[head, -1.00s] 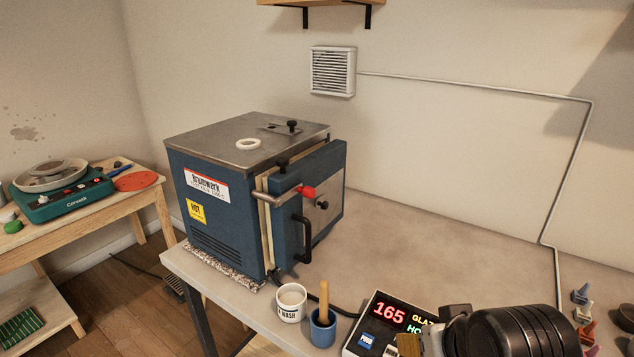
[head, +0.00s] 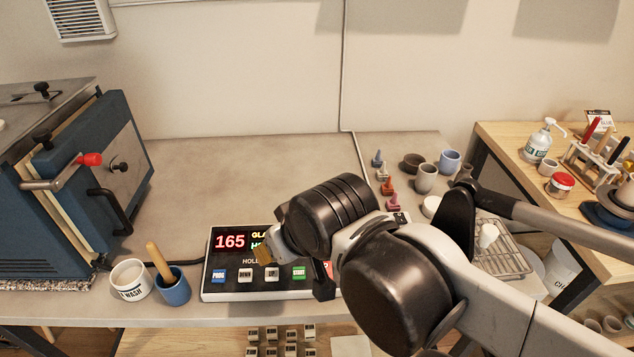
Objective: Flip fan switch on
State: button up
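The white louvred fan vent (head: 82,18) is on the back wall at upper left, cut by the picture's top edge. A thin pale conduit (head: 344,75) runs down the wall and along the table until my arm hides it. A small pale piece (head: 399,216) shows beside my arm near there; I cannot tell whether it is the fan switch. My gripper (head: 266,253) is mostly hidden by my dark wrist, over the kiln controller (head: 215,289). One tan fingertip pad shows. I cannot see whether it is open or holds anything.
The blue kiln (head: 75,185) stands at left, near a white wash cup (head: 131,283) and a blue cup (head: 173,290) with a wooden handle. Several coloured cones (head: 382,172) and small pots (head: 426,178) stand right of the conduit. Bare tabletop lies behind the controller.

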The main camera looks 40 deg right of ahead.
aim_at(400, 219)
jog(key=k+l+z, duration=0.1)
jog(key=z, duration=0.25)
jog(key=l+z, duration=0.15)
jog(key=z, duration=0.2)
jog(key=k+l+z, duration=0.1)
jog(key=z, duration=0.25)
